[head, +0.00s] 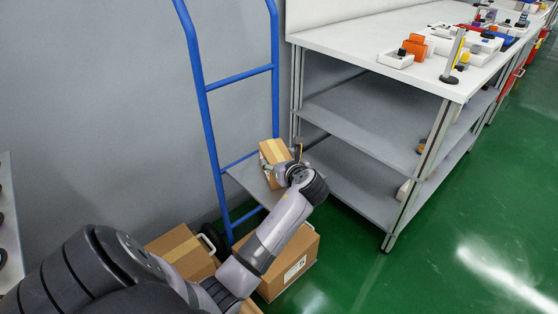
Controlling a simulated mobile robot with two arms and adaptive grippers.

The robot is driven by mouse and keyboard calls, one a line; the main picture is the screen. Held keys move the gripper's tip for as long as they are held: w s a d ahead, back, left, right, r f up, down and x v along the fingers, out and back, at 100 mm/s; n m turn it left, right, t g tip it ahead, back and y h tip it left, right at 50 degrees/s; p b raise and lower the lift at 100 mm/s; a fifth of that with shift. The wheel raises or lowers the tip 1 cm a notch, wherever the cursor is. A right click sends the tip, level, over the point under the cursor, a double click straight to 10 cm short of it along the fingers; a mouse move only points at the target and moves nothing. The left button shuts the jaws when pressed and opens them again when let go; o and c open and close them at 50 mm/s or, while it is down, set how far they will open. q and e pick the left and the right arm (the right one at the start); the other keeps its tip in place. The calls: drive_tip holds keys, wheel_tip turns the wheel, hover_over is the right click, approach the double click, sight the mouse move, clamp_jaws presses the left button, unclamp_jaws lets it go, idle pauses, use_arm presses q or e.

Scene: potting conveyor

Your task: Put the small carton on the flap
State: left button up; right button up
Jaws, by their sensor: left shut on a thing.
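The small carton (273,151) is a brown box with a lighter tape strip. It is at the middle of the head view, at the grey flap (242,178) of the blue hand truck (207,118). My left gripper (284,165) is shut on the carton from its near right side. The carton looks slightly tilted. My gripper and wrist hide its lower part and part of the flap, so I cannot tell whether it touches the flap. My right gripper is not in view.
Larger cartons stand on the green floor below, one left (183,252) and one right (294,265) of my forearm. A white workbench (378,47) with grey shelves stands close on the right. A grey wall is behind the truck. The floor at right is clear.

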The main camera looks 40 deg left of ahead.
use_arm(q)
drive_tip(key=shift+r, duration=0.1)
drive_tip(key=o, duration=1.3)
drive_tip(key=shift+o, duration=0.2)
